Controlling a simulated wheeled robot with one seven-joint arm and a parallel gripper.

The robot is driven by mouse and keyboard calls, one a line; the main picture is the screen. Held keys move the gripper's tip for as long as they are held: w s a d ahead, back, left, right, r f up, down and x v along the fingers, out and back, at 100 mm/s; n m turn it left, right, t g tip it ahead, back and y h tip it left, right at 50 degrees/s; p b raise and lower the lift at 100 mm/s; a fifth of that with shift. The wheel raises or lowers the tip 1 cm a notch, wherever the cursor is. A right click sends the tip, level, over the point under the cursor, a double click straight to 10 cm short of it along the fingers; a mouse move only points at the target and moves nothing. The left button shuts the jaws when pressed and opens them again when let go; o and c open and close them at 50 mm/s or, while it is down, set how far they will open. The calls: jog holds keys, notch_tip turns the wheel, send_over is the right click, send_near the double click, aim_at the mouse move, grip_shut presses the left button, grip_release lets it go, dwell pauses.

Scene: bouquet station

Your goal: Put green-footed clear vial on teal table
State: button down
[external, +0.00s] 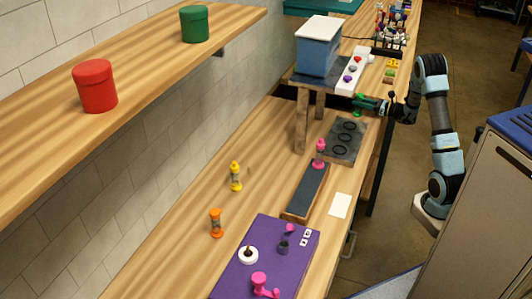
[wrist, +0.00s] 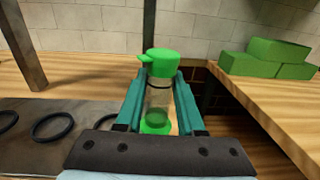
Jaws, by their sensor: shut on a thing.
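My gripper (wrist: 160,95) is shut on a clear vial (wrist: 158,101) with a green cap and a green foot. The vial stands about upright between the teal fingers in the wrist view. In the external view the green ends of the vial (external: 358,104) show at the tip of my gripper (external: 364,104), just behind the dark ring tray. I cannot tell how far its foot is above the surface. A teal surface (external: 325,6), perhaps the teal table, shows at the top edge of the external view, partly cut off.
A dark tray with black rings (external: 346,140) lies near my gripper. A raised stand with a blue box (external: 318,52) and a white strip with coloured knobs (external: 353,72) stand behind it. Green blocks (wrist: 265,58) sit at right in the wrist view. Pink, yellow and orange vials stand nearer.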

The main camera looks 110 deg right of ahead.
jog(key=w+d+f+n+t+y+b, duration=0.2)
jog(key=w+n+t+y+b, duration=0.55)
jog(key=w, duration=1.65)
jog(key=w+a+n+y, duration=0.1)
jog(key=w+a+y, duration=0.1)
jog(key=w, duration=0.5)
jog(key=w+a+n+g+y+b, duration=0.1)
jog(key=w+a+n+y, duration=0.1)
jog(key=w+y, duration=0.3)
jog(key=w+a+f+n+y, duration=0.1)
jog(key=w+y, duration=0.3)
jog(key=w, duration=0.4)
jog(key=shift+w+a+n+g, duration=0.3)
jog(key=shift+a+n+g, duration=0.05)
jog(key=shift+a+n, duration=0.4)
jog(key=shift+d+f, duration=0.1)
jog(key=shift+f, duration=0.95)
jog(key=shift+f, duration=0.15)
jog(key=c, duration=0.5)
grip_release()
jog(key=b+v, duration=0.1)
jog(key=v, duration=1.1)
